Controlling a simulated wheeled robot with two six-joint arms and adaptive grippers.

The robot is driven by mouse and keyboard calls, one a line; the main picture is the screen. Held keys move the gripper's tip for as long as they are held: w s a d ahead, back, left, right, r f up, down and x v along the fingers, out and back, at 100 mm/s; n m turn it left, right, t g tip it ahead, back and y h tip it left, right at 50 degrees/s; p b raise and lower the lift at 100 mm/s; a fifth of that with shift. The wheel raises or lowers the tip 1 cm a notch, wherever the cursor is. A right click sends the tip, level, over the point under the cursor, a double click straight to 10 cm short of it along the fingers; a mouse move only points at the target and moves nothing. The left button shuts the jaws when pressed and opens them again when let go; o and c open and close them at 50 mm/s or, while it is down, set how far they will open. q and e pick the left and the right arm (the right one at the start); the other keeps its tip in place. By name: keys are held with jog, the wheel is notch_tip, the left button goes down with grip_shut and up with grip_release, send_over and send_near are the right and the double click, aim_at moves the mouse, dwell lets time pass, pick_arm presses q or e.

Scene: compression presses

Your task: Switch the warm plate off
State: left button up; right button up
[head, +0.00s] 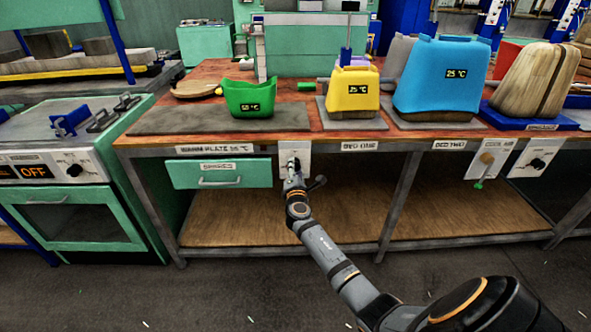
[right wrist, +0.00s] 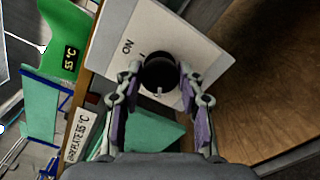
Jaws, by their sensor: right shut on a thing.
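The warm plate (head: 160,122) is a flat dark grey slab on the bench, with a green container (head: 250,98) on its right part. Its front label (head: 208,149) reads WARM PLATE with a temperature. Below the bench edge is a white switch panel (head: 304,150) with a black round knob (right wrist: 159,72). The panel shows ON in the right wrist view, at the knob's upper left. A small light mark shows at the knob's lower edge. My right gripper (head: 293,170) is shut on the knob, its fingers on both sides of it. My left gripper is not in view.
A green drawer (head: 195,176) is left of the panel, above a wooden shelf (head: 330,215). A yellow container (head: 353,92) and a blue container (head: 440,75) stand on the bench. A green oven (head: 70,190) stands at left.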

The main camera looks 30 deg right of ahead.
jog(key=shift+f, duration=0.15)
jog(key=o, duration=1.2)
jog(key=shift+c, duration=0.2)
jog(key=v, duration=1.2)
